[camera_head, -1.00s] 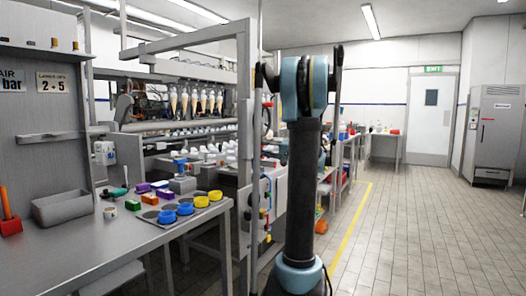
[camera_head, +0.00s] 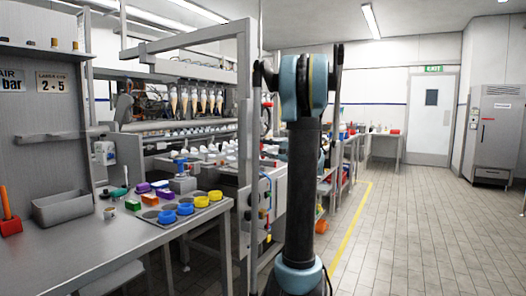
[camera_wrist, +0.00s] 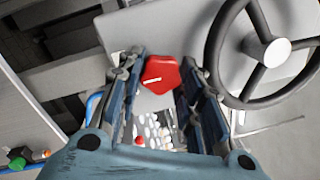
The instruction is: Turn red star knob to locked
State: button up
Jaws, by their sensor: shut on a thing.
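The red star knob (camera_wrist: 160,74) shows in the wrist view between the two fingertips of my gripper (camera_wrist: 162,70). A short white mark crosses its face, nearly level in the picture. My gripper is shut on the knob, with one finger on each side. The knob sits in front of a grey panel (camera_wrist: 130,36). I see no readable locked label near it. In the head view I cannot make out the knob or my gripper.
A dark spoked handwheel (camera_wrist: 264,47) is close to the right of my gripper. In the head view, a workbench (camera_head: 95,250) with cups and blocks stands at the left, beside a grey machine frame (camera_head: 244,130). Open tiled floor (camera_head: 430,220) lies at the right.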

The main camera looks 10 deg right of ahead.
dwell(0.5)
jog(key=o, duration=1)
jog(key=shift+o, duration=0.2)
jog(key=v, duration=1.2)
jog(key=shift+w+f, duration=0.1)
